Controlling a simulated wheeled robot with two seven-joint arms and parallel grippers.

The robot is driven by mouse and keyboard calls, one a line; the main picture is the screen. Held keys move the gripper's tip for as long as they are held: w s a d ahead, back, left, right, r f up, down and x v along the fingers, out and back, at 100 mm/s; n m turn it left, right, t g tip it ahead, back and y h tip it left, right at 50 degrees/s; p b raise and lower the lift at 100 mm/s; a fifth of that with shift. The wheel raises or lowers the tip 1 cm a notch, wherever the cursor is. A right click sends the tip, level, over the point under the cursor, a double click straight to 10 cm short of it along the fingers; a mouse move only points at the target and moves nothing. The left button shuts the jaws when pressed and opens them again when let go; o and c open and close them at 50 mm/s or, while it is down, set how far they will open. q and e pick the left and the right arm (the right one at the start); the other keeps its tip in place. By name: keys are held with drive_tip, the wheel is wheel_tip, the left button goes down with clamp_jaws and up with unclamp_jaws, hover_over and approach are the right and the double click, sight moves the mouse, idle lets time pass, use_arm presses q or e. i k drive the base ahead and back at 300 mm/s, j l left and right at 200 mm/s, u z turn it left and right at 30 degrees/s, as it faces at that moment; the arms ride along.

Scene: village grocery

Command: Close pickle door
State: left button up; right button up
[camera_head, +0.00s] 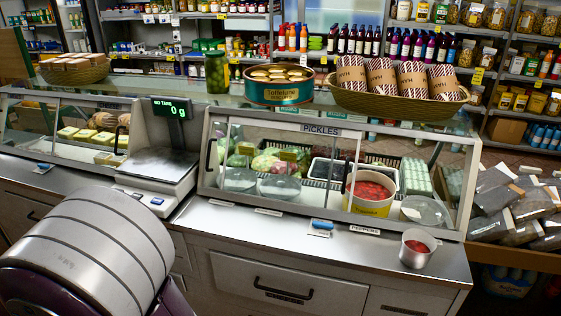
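The pickle case (340,131) stands on the counter right of the scale, with the label "PICKLES" on its top frame. A framed glass door panel (228,165) with a black vertical handle is at its left side. Upright frame edges show near the middle of the case. The right part looks clear, with no glare, so it seems open, but I cannot be sure. Inside are a white-and-yellow tub of red food (371,195), green vegetables (275,162) and egg cartons (415,177). Neither gripper is in view; only a white, banded part of my arm shows at the lower left.
A scale (158,165) stands left of the case. A metal cup (416,249) and a blue-and-white item (321,226) are on the counter in front. A jar (217,73), a round tin (278,85) and a basket (396,103) stand on top.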

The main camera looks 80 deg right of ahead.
sight(320, 129)
drive_tip(key=z, duration=2.75)
drive_tip(key=i+j+u, duration=0.3)
drive_tip(key=i, duration=0.15)
drive_tip(key=i+u, duration=0.35)
drive_tip(key=i+l, duration=0.05)
drive_tip(key=i, duration=0.05)
